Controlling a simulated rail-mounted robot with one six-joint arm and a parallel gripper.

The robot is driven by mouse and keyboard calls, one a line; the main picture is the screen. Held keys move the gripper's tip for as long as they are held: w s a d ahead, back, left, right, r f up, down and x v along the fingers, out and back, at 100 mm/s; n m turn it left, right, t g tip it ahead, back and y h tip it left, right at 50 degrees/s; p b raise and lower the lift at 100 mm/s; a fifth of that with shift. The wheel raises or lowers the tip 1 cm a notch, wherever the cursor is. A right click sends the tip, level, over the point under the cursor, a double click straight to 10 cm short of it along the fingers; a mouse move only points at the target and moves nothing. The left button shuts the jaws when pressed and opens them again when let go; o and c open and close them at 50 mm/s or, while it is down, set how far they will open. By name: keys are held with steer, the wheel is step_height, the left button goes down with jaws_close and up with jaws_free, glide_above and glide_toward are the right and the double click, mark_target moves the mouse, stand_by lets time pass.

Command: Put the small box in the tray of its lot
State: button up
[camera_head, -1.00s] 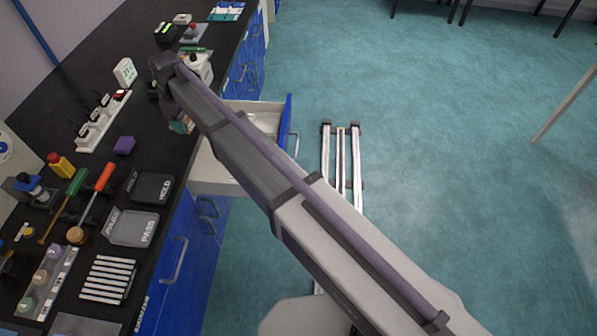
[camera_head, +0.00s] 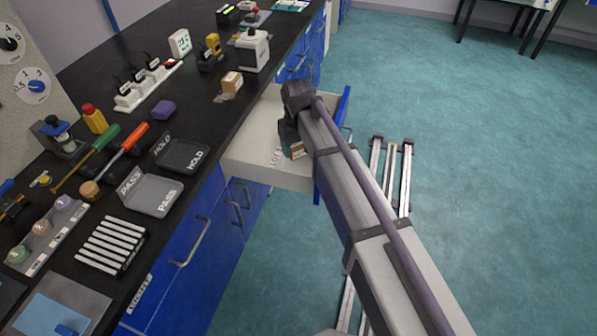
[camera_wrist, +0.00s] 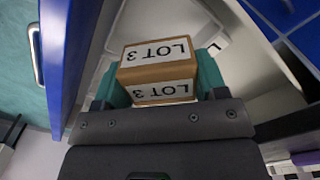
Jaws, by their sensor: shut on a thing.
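The small box (camera_wrist: 158,52) is light brown with white labels reading LOT 3. In the wrist view it sits between the two teal fingers of my gripper (camera_wrist: 162,82), which is shut on it. In the head view the box (camera_head: 297,151) shows partly below my gripper, over the open drawer (camera_head: 250,171). The drawer is white inside with a blue front (camera_wrist: 75,60). A LOT label (camera_head: 275,157) shows inside it, its number hidden by my gripper. A second label shows partly behind the box in the wrist view. Any dividers in the drawer are unclear.
Another brown box (camera_head: 232,82) stands on the black bench. A PASS tray (camera_head: 151,196) and a HOLD tray (camera_head: 182,155) lie near the bench edge. A white machine (camera_head: 252,50) stands behind. The floor right of the drawer has metal rails (camera_head: 391,175).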

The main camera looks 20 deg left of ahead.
mark_target(298, 169)
step_height(298, 169, down, 7)
steer(key=b, duration=0.5)
steer(key=shift+r, duration=0.2)
steer(key=shift+f, duration=0.25)
steer(key=o, duration=0.7)
steer(key=shift+r, duration=0.1)
step_height(298, 169, up, 13)
steer(key=p, duration=1.2)
steer(key=shift+p, duration=0.4)
steer(key=shift+f, duration=0.3)
